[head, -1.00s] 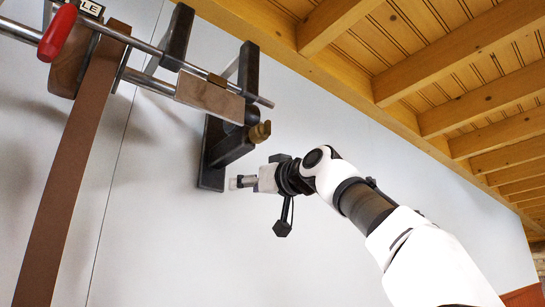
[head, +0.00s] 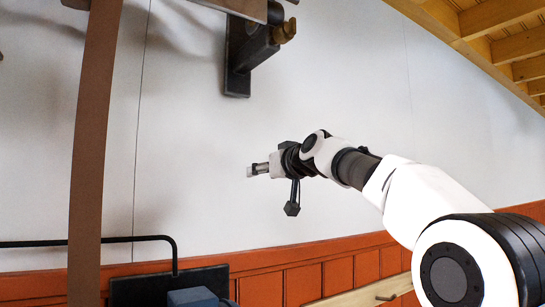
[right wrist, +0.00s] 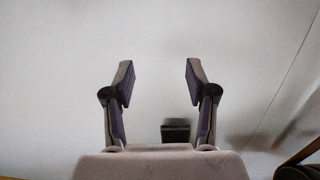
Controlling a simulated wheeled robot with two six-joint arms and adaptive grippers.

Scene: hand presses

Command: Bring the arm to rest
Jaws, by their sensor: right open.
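My right arm comes in from the right in the head view. Its gripper (head: 257,170) points left in front of the pale wall, below the dark wall bracket (head: 238,65) and apart from it. In the right wrist view the gripper (right wrist: 158,82) is open, with its two fingers wide apart and nothing between them. My left gripper does not show.
A long brown strap (head: 95,150) hangs down at the left. A black bent rail (head: 120,239) and a dark panel (head: 165,287) stand at the lower left. Orange-red panelling (head: 300,268) runs along the lower wall. The wall around the gripper is clear.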

